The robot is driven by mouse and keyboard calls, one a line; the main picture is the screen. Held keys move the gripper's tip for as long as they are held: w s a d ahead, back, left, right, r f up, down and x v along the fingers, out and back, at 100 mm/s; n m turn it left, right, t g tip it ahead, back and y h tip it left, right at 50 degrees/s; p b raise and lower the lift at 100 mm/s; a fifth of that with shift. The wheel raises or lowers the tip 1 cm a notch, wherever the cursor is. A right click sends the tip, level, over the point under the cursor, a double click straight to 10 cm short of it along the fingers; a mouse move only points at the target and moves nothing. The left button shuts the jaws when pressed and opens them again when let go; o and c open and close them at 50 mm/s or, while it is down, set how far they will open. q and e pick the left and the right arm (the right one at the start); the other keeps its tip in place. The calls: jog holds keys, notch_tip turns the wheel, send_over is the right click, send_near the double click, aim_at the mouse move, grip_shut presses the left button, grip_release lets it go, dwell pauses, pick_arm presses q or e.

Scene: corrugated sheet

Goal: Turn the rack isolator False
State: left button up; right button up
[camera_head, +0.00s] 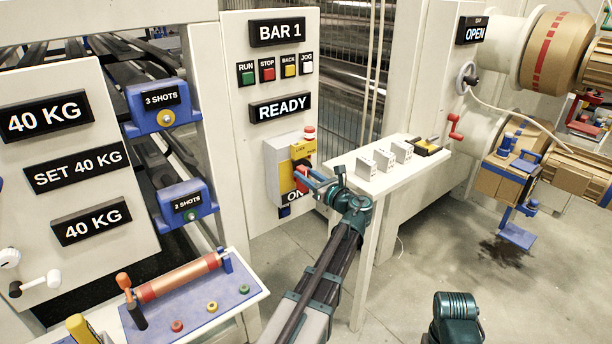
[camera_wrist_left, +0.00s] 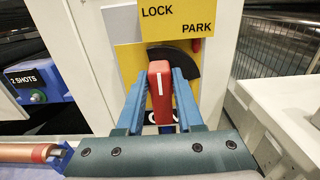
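The rack isolator (camera_head: 278,165) is a grey box with a yellow plate on the BAR 1 panel. Its red handle (camera_wrist_left: 160,85) has a white line that stands upright in the left wrist view. My left gripper (camera_head: 305,180) has its blue fingers on both sides of the handle, and they look closed against it in the left wrist view (camera_wrist_left: 160,90). A yellow plate marked LOCK and PARK (camera_wrist_left: 185,22) sits above the handle, with a dark curved piece (camera_wrist_left: 188,58) behind it. An ON label (camera_head: 293,196) below is partly hidden. My right gripper is not visible.
A white shelf (camera_head: 385,178) with small blocks stands just right of the isolator. Above are the READY sign (camera_head: 280,108) and buttons (camera_head: 268,70).

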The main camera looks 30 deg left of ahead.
pick_arm(q)
grip_shut()
jog(key=shift+s, duration=0.1)
jog(key=n, duration=0.2)
jog(key=s+n, duration=0.1)
jog(key=n, duration=0.3)
jog(key=shift+s+a+f+n, duration=0.15)
jog(key=shift+a+f+n, duration=0.1)
jog(key=shift+n, duration=0.15)
jog(key=n, duration=0.1)
jog(key=n+b, duration=0.1)
jog(key=n, duration=0.1)
jog(key=f+n, duration=0.1)
jog(key=n, duration=0.1)
jog(key=shift+s+a, duration=0.15)
jog(key=shift+s, duration=0.2)
jog(key=n, duration=0.2)
jog(key=f+n+b, duration=0.1)
jog(key=n, duration=0.2)
jog(key=shift+s+n, duration=0.15)
jog(key=shift+n, duration=0.15)
